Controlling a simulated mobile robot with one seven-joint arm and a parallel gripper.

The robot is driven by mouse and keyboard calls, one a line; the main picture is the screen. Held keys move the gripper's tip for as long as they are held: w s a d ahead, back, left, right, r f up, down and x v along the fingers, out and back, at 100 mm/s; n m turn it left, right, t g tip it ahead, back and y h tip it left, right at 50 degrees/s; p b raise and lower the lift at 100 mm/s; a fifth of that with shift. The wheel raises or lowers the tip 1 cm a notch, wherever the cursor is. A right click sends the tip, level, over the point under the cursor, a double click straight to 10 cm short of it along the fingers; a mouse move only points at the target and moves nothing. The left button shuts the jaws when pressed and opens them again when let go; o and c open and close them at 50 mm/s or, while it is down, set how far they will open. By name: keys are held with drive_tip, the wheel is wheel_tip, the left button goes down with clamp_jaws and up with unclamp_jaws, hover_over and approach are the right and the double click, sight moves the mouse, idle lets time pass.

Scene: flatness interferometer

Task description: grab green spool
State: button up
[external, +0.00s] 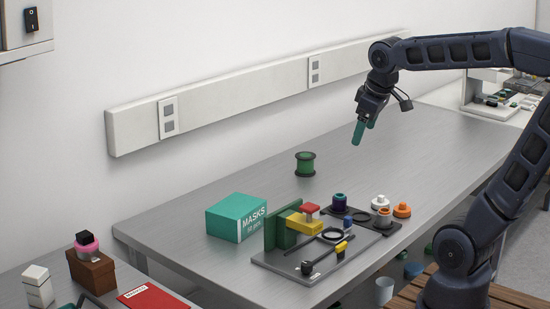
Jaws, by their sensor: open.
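The green spool (305,165) stands upright on the grey metal table, with dark flanges at its top and bottom. It is behind the mask box and the tool board, and nothing touches it. My gripper (360,132) hangs above the table, to the right of the spool and higher, clearly apart from it. Its green fingers point down and are open, with nothing seen between them.
A teal mask box (236,217) stands at the table's left. A grey board (296,270) holds green, yellow and red blocks and tools. Small orange and white parts (402,210) stand to its right. The table (420,140) around the spool is clear.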

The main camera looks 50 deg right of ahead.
drive_tip(key=w+d+r+n+g, duration=0.1)
drive_tip(key=w+d+n, duration=0.35)
drive_tip(key=w, duration=1.05)
drive_tip(key=n+g, duration=0.3)
drive_tip(key=n, duration=0.8)
hover_over(306, 155)
drive_tip(key=a, duration=0.2)
drive_tip(key=shift+m+y, duration=0.25)
drive_tip(key=shift+y, duration=0.05)
drive_tip(key=f, duration=2.2)
drive_tip(key=shift+d, duration=0.25)
drive_tip(key=shift+w+d+f, duration=0.1)
drive_tip(key=shift+d+f, duration=0.1)
drive_tip(key=shift+f, duration=0.25)
wheel_tip(306, 155, down, 5)
drive_tip(key=shift+d+f, duration=0.25)
drive_tip(key=shift+f, duration=1.1)
drive_tip(key=shift+d+f, duration=0.2)
drive_tip(key=shift+f, duration=1.15)
drive_tip(key=c, duration=0.9)
